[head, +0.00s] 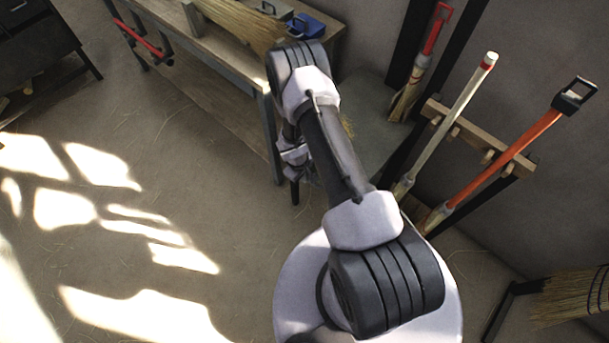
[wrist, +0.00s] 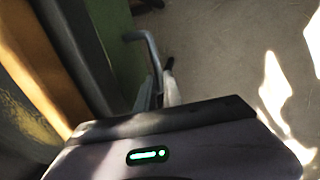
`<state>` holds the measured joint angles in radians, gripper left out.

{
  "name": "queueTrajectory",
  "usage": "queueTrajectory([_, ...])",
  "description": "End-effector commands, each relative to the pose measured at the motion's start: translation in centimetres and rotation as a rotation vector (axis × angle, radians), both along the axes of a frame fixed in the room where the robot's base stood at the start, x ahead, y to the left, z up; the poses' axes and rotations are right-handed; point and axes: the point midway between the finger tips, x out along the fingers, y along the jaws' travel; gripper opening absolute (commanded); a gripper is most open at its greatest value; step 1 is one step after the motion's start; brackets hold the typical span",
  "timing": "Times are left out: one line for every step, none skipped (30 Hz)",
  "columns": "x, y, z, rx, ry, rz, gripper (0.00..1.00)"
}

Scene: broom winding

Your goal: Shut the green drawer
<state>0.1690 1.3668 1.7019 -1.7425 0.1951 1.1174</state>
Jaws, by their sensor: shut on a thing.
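The green drawer (wrist: 118,45) shows in the wrist view as a green face at upper left, partly in shade. Its grey bar handle (wrist: 148,50) stands out from the right side of that face. My gripper (wrist: 162,82) is shut on the lower part of the handle; my wrist housing hides much of the grip. In the head view my arm reaches to the workbench's near end, and the drawer and fingertips are hidden there. How far the drawer stands open cannot be told.
The wooden workbench (head: 215,65) carries broom straw (head: 240,22) and a blue object (head: 305,26). A rack (head: 480,140) with long-handled brooms stands at right. A dark cabinet (head: 35,45) is at far left.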

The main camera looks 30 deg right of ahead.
Motion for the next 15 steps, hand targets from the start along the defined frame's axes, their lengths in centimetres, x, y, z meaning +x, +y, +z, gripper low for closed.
queueTrajectory([0.42,-0.42,0.33,-0.008,-0.009,-0.008,0.00])
queueTrajectory([0.43,-0.42,0.34,-0.008,-0.009,-0.008,0.00])
queueTrajectory([0.46,-0.44,0.36,-0.009,-0.010,-0.008,0.13])
queueTrajectory([0.47,-0.43,0.37,-0.009,-0.010,-0.008,0.19])
queueTrajectory([0.46,-0.42,0.36,-0.008,-0.010,-0.008,0.25])
queueTrajectory([0.43,-0.39,0.34,-0.008,-0.009,-0.007,0.32])
queueTrajectory([0.41,-0.38,0.33,-0.008,-0.009,-0.007,0.32])
queueTrajectory([0.39,-0.36,0.32,-0.008,-0.009,-0.007,0.32])
queueTrajectory([0.36,-0.33,0.30,-0.007,-0.008,-0.006,0.32])
queueTrajectory([0.34,-0.31,0.28,-0.006,-0.007,-0.006,0.32])
queueTrajectory([0.32,-0.30,0.27,-0.006,-0.007,-0.006,0.32])
queueTrajectory([0.31,-0.29,0.26,-0.006,-0.007,-0.005,0.32])
queueTrajectory([0.29,-0.27,0.25,-0.005,-0.006,-0.005,0.32])
queueTrajectory([0.28,-0.27,0.24,-0.005,-0.006,-0.005,0.32])
queueTrajectory([0.27,-0.25,0.24,-0.005,-0.006,-0.005,0.32])
